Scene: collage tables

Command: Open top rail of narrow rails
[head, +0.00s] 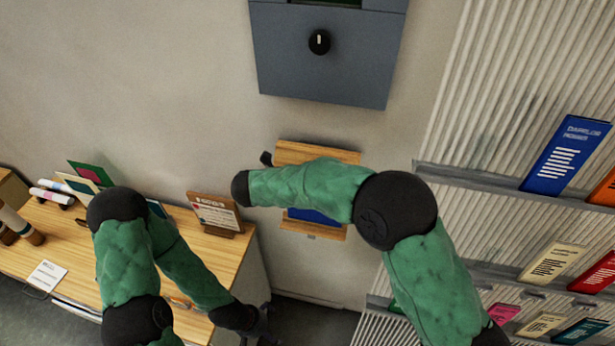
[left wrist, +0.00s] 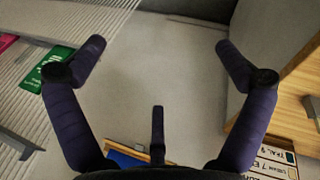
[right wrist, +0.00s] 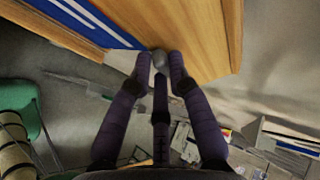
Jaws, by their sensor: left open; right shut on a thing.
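The narrow rails hang on the wall in the head view: a wooden top rail (head: 318,152), a blue sheet (head: 315,215) and a wooden lower rail (head: 310,229). My right forearm hides the middle. My right gripper, partly seen at the top rail's left end (head: 266,158), is shut on a small grey tab (right wrist: 160,60) at the edge of a wooden rail (right wrist: 205,35) in the right wrist view. My left gripper (left wrist: 155,50) is open and empty. In the left wrist view, the blue sheet's wooden edge and a small grey tab (left wrist: 140,148) lie below it.
A wooden desk (head: 255,265) with a card stand (head: 215,212) and papers stands at left. A ribbed wall rack (head: 490,90) with several booklets is at right. A grey wall box (head: 330,65) with a black knob hangs above the rails.

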